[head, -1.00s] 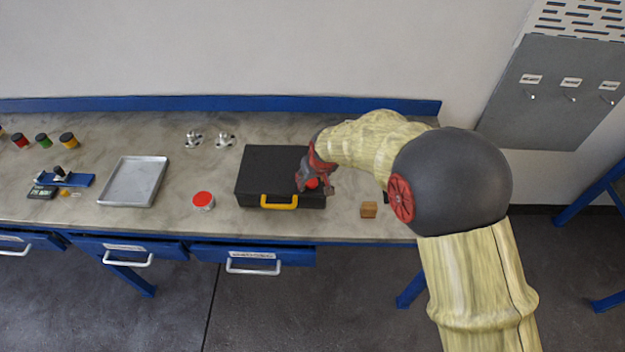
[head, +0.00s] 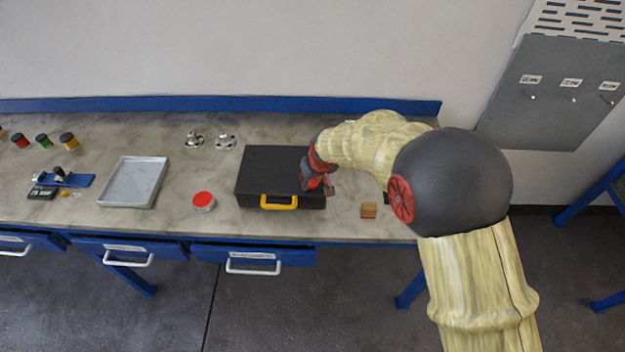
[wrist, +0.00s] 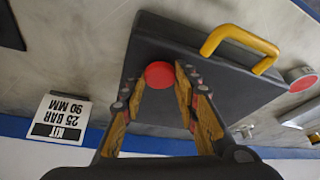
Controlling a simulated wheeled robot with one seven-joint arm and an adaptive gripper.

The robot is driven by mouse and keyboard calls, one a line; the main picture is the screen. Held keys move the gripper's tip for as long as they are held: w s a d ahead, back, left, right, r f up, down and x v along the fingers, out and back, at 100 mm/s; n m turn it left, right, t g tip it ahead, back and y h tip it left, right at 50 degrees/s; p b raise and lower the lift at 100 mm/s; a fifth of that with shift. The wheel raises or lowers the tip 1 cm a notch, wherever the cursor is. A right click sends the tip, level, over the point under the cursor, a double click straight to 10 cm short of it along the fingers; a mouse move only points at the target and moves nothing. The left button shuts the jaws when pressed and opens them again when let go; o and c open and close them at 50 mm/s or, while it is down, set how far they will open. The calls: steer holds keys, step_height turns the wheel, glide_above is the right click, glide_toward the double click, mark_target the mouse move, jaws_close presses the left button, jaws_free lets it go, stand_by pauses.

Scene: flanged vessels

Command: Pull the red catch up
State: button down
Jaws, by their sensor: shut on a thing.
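The red catch (wrist: 160,75) is a round red piece on the black case (wrist: 205,78). In the wrist view it sits between the tips of my gripper (wrist: 160,82), whose fingers are shut on it. In the head view the case (head: 268,172) lies on the bench, and my gripper (head: 314,186) is at its right front corner. Only a bit of red shows there between the fingers. The case's yellow handle (head: 279,202) is on its front side, left of my gripper.
A red-lidded tin (head: 203,200) stands left of the case, and a small wooden block (head: 369,210) lies to its right. A metal tray (head: 134,182) is further left. Two metal flanged parts (head: 194,139) stand behind. A label card (wrist: 60,120) shows in the wrist view.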

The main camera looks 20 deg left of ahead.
stand_by(0.3)
steer(key=shift+r+p, duration=0.35)
steer(key=shift+r, duration=0.5)
steer(key=c, duration=1.3)
jaws_free()
steer(key=shift+c, duration=0.2)
steer(key=v, duration=1.2)
steer(key=shift+w, duration=0.1)
